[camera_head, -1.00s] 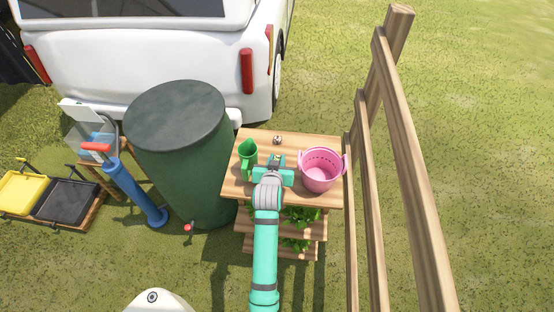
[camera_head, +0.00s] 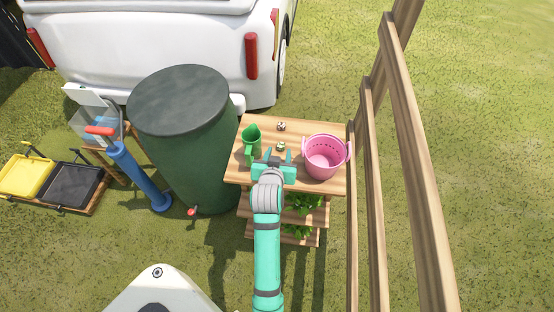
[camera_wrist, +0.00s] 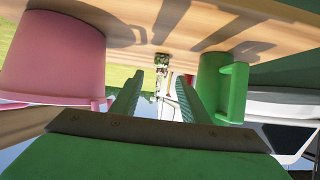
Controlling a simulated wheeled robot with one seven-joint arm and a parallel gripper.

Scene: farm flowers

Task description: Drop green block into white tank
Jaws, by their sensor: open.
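A small green patterned block (camera_head: 281,146) lies on the wooden shelf top, just beyond my gripper's fingertips. It also shows in the wrist view (camera_wrist: 161,59), past the gap between my fingers and apart from them. My teal gripper (camera_head: 278,157) is open and empty above the near part of the shelf top; its two fingers also show in the wrist view (camera_wrist: 160,80). A pale see-through tank (camera_head: 94,125) with a raised white panel stands on a low wooden stand at the left, far from my gripper; it looks like the white tank.
A second small pale block (camera_head: 281,126) lies behind the green one. A green watering can (camera_head: 251,142) stands left of my gripper, a pink basket (camera_head: 323,157) right. A dark green barrel (camera_head: 185,145) and a blue pump (camera_head: 139,177) are between shelf and tank. A wooden fence (camera_head: 372,150) runs along the right.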

